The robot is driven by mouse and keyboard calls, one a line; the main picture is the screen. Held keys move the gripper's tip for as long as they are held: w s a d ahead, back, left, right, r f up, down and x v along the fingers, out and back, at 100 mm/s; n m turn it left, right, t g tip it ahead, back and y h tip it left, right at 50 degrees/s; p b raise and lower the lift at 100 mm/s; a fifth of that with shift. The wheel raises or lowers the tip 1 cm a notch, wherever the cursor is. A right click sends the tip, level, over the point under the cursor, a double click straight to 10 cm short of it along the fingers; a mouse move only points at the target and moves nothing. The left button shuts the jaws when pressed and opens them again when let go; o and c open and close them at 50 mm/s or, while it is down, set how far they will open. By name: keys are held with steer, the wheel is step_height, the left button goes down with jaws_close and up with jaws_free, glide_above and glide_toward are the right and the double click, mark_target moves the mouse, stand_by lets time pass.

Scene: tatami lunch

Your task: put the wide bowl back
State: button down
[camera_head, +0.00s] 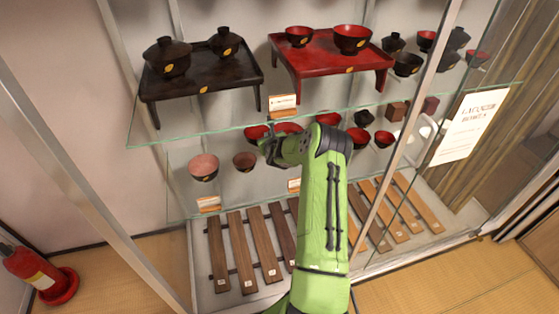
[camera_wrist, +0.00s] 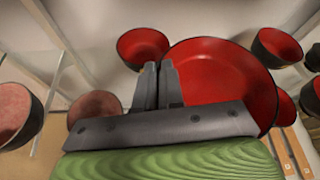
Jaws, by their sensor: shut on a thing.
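The wide bowl (camera_wrist: 228,72), red inside with a dark outside, fills the middle right of the wrist view. My gripper (camera_wrist: 160,70) is shut on its near left rim, and the bowl's open side faces the camera. My arm and the upper shelf's edge hide much of the wide bowl there. I cannot tell whether it touches the shelf.
Small red bowls (camera_wrist: 143,47) and (camera_wrist: 277,47) stand close around it. Two dull pink bowls (camera_head: 204,167) and (camera_head: 244,161) stand to the left. The upper glass shelf (camera_head: 200,134) carries a black tray-table (camera_head: 187,91) and a red one (camera_head: 330,64). An open glass door (camera_head: 455,130) is at right.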

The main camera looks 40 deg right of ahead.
step_height(320, 180, down, 9)
steer(key=b, duration=0.2)
steer(key=shift+r+b, duration=0.1)
steer(key=shift+b, duration=0.2)
steer(key=c, duration=1.2)
jaws_free()
